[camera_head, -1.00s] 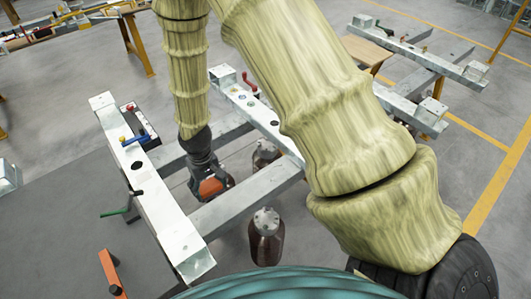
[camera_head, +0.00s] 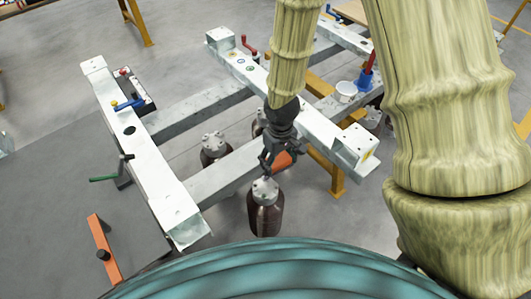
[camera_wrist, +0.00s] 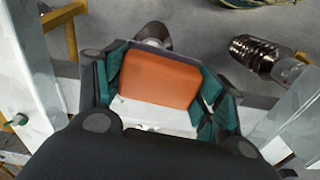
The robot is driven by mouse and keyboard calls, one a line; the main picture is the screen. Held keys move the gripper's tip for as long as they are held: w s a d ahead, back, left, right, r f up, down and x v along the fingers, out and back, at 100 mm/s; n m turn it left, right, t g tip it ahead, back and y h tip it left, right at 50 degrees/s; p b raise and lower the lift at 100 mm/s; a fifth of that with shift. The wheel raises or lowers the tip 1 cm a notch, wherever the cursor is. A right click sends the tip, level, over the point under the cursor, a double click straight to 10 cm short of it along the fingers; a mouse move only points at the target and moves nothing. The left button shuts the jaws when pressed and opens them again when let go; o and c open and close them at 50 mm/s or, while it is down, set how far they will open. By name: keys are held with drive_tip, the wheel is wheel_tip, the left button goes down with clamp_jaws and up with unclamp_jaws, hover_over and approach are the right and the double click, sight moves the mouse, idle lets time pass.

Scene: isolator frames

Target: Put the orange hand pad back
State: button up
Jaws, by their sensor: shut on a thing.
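The orange hand pad (camera_wrist: 160,78) is between the teal-padded fingers of my gripper (camera_wrist: 162,85) in the wrist view, touching them on both sides. In the head view my gripper (camera_head: 277,160) hangs near the right white beam of the frame, with the orange pad (camera_head: 282,161) partly hidden behind its fingers. A dark brown cylinder with a grey metal top (camera_head: 265,205) stands just below the gripper in the picture. I cannot tell the exact height of the pad above the beams.
An orange bar (camera_head: 104,250) lies at the lower left. A white cup (camera_head: 346,92) and a blue-red tool (camera_head: 367,75) stand at the right.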

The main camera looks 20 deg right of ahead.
drive_tip(key=shift+s+d+f+n+b, duration=0.2)
drive_tip(key=shift+s+f+n+b, duration=0.15)
drive_tip(key=shift+s, duration=0.3)
drive_tip(key=shift+s+d+f+n+b, duration=0.2)
drive_tip(key=shift+s+n+b, duration=0.1)
drive_tip(key=shift+s, duration=0.3)
drive_tip(key=p, duration=0.4)
hover_over(263, 147)
drive_tip(key=shift+s+f, duration=0.3)
drive_tip(key=shift+f, duration=0.35)
drive_tip(key=shift+w+f, duration=0.1)
drive_tip(key=shift+w, duration=0.15)
drive_tip(key=shift+f+p, duration=0.55)
drive_tip(key=shift+f, duration=1.15)
drive_tip(key=shift+f, duration=0.15)
drive_tip(key=o, duration=1.1)
